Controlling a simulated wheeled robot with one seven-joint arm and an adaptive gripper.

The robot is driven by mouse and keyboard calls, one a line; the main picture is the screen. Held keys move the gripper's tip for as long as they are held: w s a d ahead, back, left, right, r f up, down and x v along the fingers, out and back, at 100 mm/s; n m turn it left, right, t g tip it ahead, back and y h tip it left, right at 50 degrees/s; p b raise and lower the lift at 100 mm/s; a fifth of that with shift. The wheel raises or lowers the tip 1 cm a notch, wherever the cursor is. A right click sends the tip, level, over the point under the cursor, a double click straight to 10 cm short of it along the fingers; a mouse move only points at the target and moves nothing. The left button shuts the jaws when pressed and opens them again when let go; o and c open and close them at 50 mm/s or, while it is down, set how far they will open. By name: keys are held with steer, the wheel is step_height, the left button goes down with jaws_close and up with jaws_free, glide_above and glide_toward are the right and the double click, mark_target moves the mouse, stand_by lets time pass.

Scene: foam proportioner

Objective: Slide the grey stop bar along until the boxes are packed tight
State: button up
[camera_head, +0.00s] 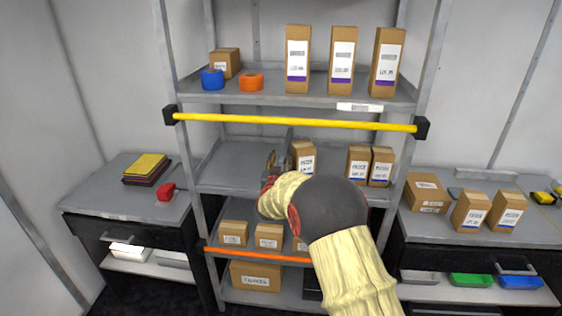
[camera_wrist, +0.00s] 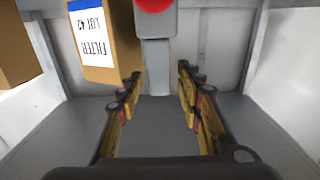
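The middle shelf of the rack holds brown filter boxes. One box (camera_head: 304,157) is just right of my gripper, then a gap, then two boxes (camera_head: 358,163) (camera_head: 381,166) close together. In the wrist view, which shows the labels upside down, the nearest box (camera_wrist: 108,45) is beside the grey stop bar (camera_wrist: 157,65), with another box (camera_wrist: 14,45) apart at far left. The bar has a red round top. My gripper (camera_head: 272,163) (camera_wrist: 158,72) is open, its fingers on both sides of the bar's line. I cannot tell whether they touch it. My arm hides the shelf's front.
A yellow rail (camera_head: 295,121) crosses the rack above the middle shelf, and an orange rail (camera_head: 255,254) crosses below it. Taller boxes and tape rolls stand on the upper shelf (camera_head: 275,92). The middle shelf left of my gripper is bare (camera_head: 225,168). Counters stand on both sides.

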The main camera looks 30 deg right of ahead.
steer(key=shift+c, duration=0.7)
steer(key=c, duration=0.7)
jaws_close()
